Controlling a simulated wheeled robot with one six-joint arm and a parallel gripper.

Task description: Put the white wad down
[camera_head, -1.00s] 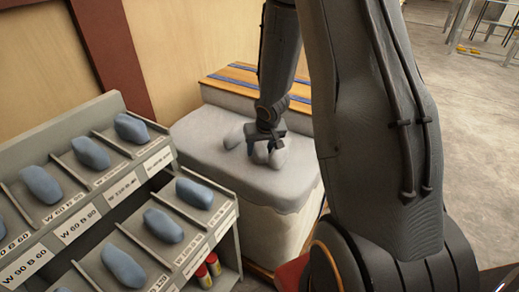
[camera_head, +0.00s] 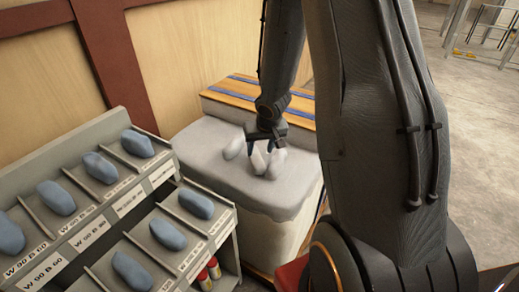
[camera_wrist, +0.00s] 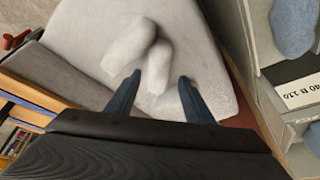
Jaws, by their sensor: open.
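White wads lie on the pale grey padded top (camera_head: 210,176) of a box-like stand in the head view. In the wrist view the open fingers (camera_wrist: 158,78) are on either side of the near end of one wad (camera_wrist: 158,68), with gaps at both sides. Another wad (camera_wrist: 128,45) touches or overlaps it. I cannot tell the fingertips' exact height.
A grey rack (camera_head: 110,235) with blue-grey wads in labelled slots stands at the left, close to the stand. A wooden board with blue stripes (camera_head: 240,90) is behind the padded top. Red and yellow cans (camera_head: 213,267) sit low in the rack. Open floor is at the right.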

